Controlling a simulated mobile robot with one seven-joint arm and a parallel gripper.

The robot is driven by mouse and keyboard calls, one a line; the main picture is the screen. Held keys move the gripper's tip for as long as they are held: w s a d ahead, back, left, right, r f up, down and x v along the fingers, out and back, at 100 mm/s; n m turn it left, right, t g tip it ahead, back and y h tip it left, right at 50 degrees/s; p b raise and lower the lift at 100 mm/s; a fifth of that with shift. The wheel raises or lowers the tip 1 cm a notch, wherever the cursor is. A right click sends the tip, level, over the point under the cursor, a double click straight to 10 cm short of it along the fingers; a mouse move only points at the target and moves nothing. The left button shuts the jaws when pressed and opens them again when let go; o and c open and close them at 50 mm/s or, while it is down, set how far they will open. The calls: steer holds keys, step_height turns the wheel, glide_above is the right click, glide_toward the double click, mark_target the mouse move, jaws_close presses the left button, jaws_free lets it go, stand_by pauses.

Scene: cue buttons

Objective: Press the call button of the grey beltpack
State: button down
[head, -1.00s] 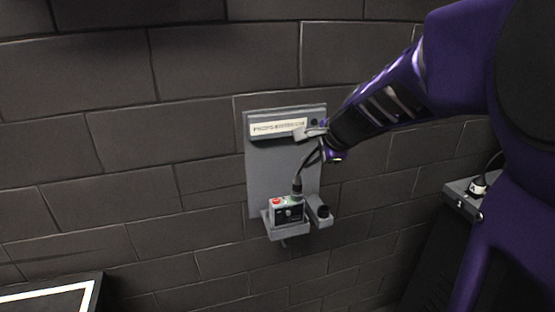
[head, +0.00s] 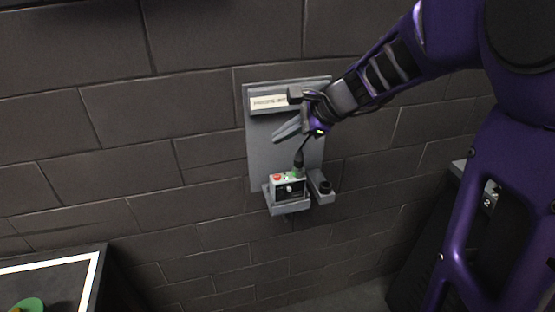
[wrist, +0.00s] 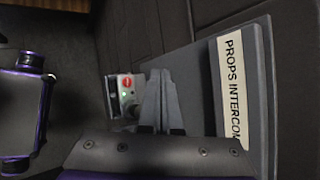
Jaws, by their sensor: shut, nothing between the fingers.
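The grey beltpack (head: 289,189) sits on a small shelf of a grey wall panel (head: 262,150).
A label strip reading PROPS INTERCOM (wrist: 232,90) is on a ledge above the beltpack. A dark round knob on a bracket (head: 325,187) is just right of it. A white-edged dark table (head: 88,275) stands at lower left. A dark cabinet is at right.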

mark_target(282, 179)
step_height(282, 179, down, 8)
steer(key=b, duration=0.6)
steer(key=shift+f, duration=0.15)
stand_by(1.6)
steer(key=shift+f+b, duration=0.35)
steer(key=shift+f, duration=0.05)
steer(key=shift+f+b, duration=0.3)
steer(key=shift+f, duration=0.05)
stand_by(0.4)
steer(key=shift+r, duration=0.15)
stand_by(0.3)
steer(key=shift+r+p, duration=0.6)
steer(key=shift+r+p, duration=2.1)
steer(key=shift+r, duration=0.45)
